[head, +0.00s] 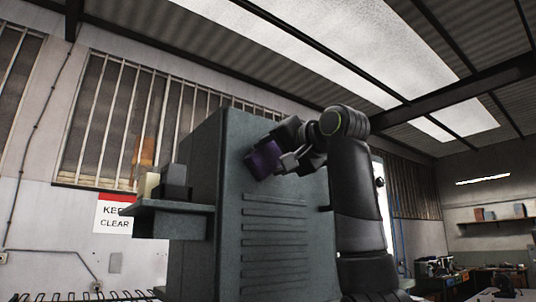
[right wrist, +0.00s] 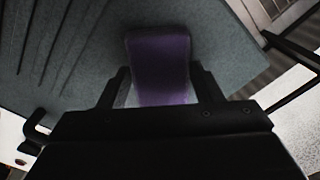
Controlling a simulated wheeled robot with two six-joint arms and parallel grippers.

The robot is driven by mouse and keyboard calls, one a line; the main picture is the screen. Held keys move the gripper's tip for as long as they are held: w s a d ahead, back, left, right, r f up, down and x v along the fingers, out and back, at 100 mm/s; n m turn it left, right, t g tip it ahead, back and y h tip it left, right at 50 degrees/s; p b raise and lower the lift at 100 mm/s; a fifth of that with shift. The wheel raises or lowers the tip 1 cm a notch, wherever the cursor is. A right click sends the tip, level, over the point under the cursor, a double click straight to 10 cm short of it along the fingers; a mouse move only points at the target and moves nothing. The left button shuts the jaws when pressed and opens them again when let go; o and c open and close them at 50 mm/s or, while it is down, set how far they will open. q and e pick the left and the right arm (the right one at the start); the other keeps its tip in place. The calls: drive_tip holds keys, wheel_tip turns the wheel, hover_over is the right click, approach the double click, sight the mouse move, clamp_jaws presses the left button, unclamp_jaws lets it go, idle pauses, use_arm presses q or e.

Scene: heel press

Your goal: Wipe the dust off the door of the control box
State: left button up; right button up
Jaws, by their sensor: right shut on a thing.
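The door of the control box (head: 290,225) is a grey-green panel with a column of horizontal louvres. It fills the middle of the head view and shows behind my gripper in the right wrist view (right wrist: 75,45). My right gripper (head: 283,152) is shut on a purple pad (head: 263,158), in front of the upper part of the door, above the louvres. In the right wrist view the pad (right wrist: 160,68) stands out between the two fingers, its far end at the panel; I cannot tell whether it touches. No dust patch is clear to see. My left gripper is out of view.
A grey shelf (head: 165,206) with small blocks on it juts from the box's left side. A dark handle (right wrist: 38,130) sits near the panel edge in the right wrist view. A "KEEP CLEAR" sign (head: 114,213) hangs on the wall at left.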

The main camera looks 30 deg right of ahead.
sight(253, 155)
drive_tip(key=shift+w+d+r+p, duration=0.15)
drive_tip(key=shift+d+p, duration=0.15)
drive_tip(key=shift+d, duration=0.55)
drive_tip(key=shift+d+p, duration=0.6)
drive_tip(key=shift+d, duration=2.3)
drive_tip(key=shift+a+f+b, duration=0.2)
drive_tip(key=shift+a+b, duration=0.75)
drive_tip(key=shift+a, duration=2.3)
drive_tip(key=shift+s+a+r+b, duration=0.1)
drive_tip(key=shift+s+a+b, duration=0.1)
drive_tip(key=shift+a, duration=0.7)
drive_tip(key=shift+s+a+f+b, duration=0.1)
drive_tip(key=shift+a+b, duration=0.05)
drive_tip(key=shift+a, duration=0.8)
drive_tip(key=shift+s+a+r+b, duration=0.1)
drive_tip(key=shift+s+a+b, duration=0.1)
drive_tip(key=shift+a, duration=0.7)
drive_tip(key=shift+d, duration=0.1)
drive_tip(key=shift+s+d+f+b, duration=0.15)
drive_tip(key=shift+s+f+b, duration=0.05)
drive_tip(key=shift+s+b, duration=0.25)
drive_tip(key=shift+s+d+r+b, duration=0.15)
drive_tip(key=shift+s+b, duration=0.45)
drive_tip(key=shift+s, duration=0.6)
drive_tip(key=shift+s+d+b, duration=0.2)
drive_tip(key=shift+s+b, duration=0.35)
drive_tip(key=shift+s, duration=0.65)
